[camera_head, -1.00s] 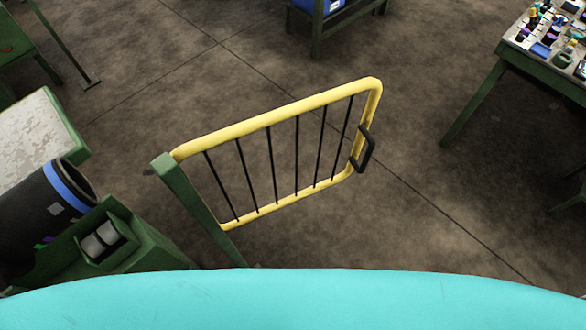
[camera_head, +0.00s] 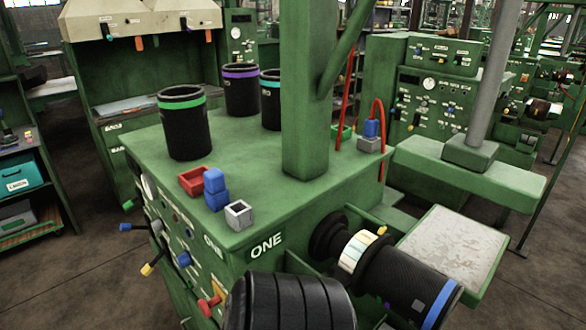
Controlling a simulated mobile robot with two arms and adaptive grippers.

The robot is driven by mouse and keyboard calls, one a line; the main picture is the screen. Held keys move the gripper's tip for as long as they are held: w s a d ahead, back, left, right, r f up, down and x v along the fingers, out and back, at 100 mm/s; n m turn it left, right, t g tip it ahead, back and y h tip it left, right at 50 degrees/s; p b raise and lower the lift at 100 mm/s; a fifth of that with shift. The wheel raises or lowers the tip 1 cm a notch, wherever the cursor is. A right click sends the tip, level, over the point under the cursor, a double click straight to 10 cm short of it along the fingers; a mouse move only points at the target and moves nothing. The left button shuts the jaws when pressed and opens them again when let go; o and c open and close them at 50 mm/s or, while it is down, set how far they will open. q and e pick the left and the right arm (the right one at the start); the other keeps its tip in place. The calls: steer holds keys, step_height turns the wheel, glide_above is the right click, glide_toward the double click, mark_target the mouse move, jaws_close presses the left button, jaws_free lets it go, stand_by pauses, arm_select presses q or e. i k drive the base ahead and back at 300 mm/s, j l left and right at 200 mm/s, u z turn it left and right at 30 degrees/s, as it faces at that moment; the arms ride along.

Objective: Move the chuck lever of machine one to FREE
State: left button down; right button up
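Machine one is a green cabinet (camera_head: 240,150) marked ONE (camera_head: 266,246) in the head view. Its left-hand face has several levers: one with a blue tip (camera_head: 125,227), one with a yellow tip (camera_head: 147,269), a blue-handled one (camera_head: 183,259) and a red-handled one (camera_head: 208,305). I cannot read the labels beside them, so I cannot tell which is the chuck lever or how it is set. A black sleeve (camera_head: 405,283) with a blue band sticks out on the right side behind a cream ring (camera_head: 357,252). Neither of my grippers is in view.
Black sleeves (camera_head: 184,128), a red tray (camera_head: 195,180), blue blocks (camera_head: 215,188) and a grey cup (camera_head: 239,214) stand on the cabinet top. A green post (camera_head: 308,90) rises from it. A black ribbed cylinder (camera_head: 290,300) blocks the lower view. Open floor shows at left.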

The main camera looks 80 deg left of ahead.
mark_target(126, 226)
steer(key=u, duration=3.8)
steer(key=i+j+z, duration=0.15)
steer(key=z, duration=0.35)
steer(key=i+j+z, duration=0.3)
steer(key=z, duration=0.2)
